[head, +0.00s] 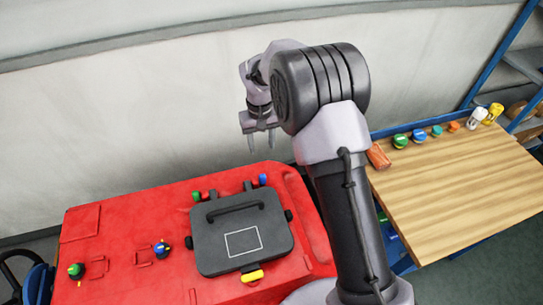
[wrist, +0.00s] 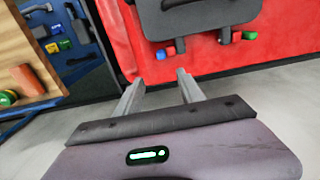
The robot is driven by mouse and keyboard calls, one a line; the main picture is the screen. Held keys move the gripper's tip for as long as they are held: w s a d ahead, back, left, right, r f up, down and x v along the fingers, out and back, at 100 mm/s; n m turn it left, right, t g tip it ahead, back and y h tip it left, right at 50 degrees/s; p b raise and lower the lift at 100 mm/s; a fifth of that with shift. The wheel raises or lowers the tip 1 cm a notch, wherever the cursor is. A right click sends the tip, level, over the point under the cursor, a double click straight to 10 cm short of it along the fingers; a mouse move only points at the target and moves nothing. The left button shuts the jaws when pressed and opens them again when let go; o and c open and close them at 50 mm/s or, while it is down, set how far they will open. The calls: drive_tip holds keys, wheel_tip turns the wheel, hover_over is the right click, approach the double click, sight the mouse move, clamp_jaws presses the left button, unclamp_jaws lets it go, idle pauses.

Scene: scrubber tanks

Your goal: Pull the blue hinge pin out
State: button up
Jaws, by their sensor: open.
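The blue hinge pin (head: 263,179) is a small blue piece at the back right edge of the dark grey lid (head: 215,255) on the red tank top (head: 110,220). In the wrist view the blue pin (wrist: 161,54) shows beside a hinge of the lid (wrist: 185,20), with a small red piece (wrist: 170,50) close to it. My gripper (head: 261,142) is above and behind the pin, its fingers pointing down. In the wrist view my gripper (wrist: 156,78) is open, with nothing between its fingers, and apart from the pin.
A green piece (head: 209,194) sits at the lid's other hinge. A yellow latch (head: 253,275) is at the lid's front. A wooden bench (head: 460,185) with coloured caps stands to the right. A pale wall (head: 120,120) rises behind the tank.

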sight(262, 175)
wheel_tip(262, 175, down, 16)
drive_tip(key=shift+s+a+r+b, duration=0.1)
drive_tip(key=shift+a+r+b, duration=0.1)
drive_tip(key=shift+b, duration=1.05)
clamp_jaws()
